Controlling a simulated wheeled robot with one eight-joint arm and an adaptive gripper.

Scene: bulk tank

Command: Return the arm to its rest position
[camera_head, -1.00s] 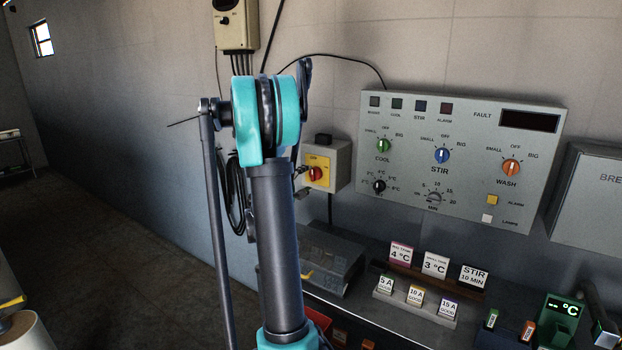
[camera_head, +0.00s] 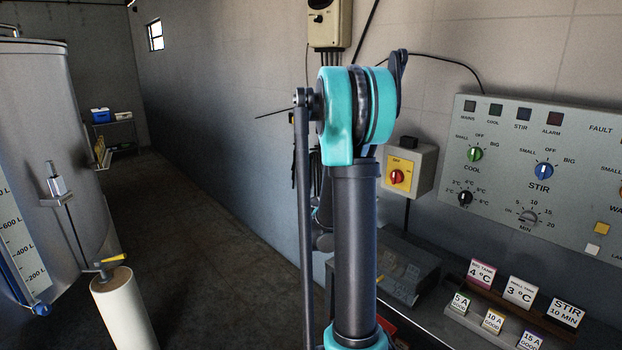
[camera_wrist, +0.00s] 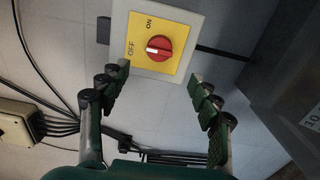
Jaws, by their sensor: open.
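My arm stands upright in the middle of the head view, with a dark link and turquoise joints. In the wrist view my gripper (camera_wrist: 160,85) is open, its two fingers wide apart and nothing between them. Beyond the fingertips is a red rotary switch (camera_wrist: 159,48) on a yellow plate marked ON and OFF. The fingers do not appear to touch it. The same switch shows right of my arm in the head view (camera_head: 397,177). In the head view the gripper is mostly hidden behind my arm.
A grey control panel (camera_head: 540,150) hangs at the right. Label cards (camera_head: 482,274) stand on the bench below it. A large steel tank (camera_head: 40,120) and a white post (camera_head: 124,310) stand at the left. The floor (camera_head: 200,240) between tank and wall is clear.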

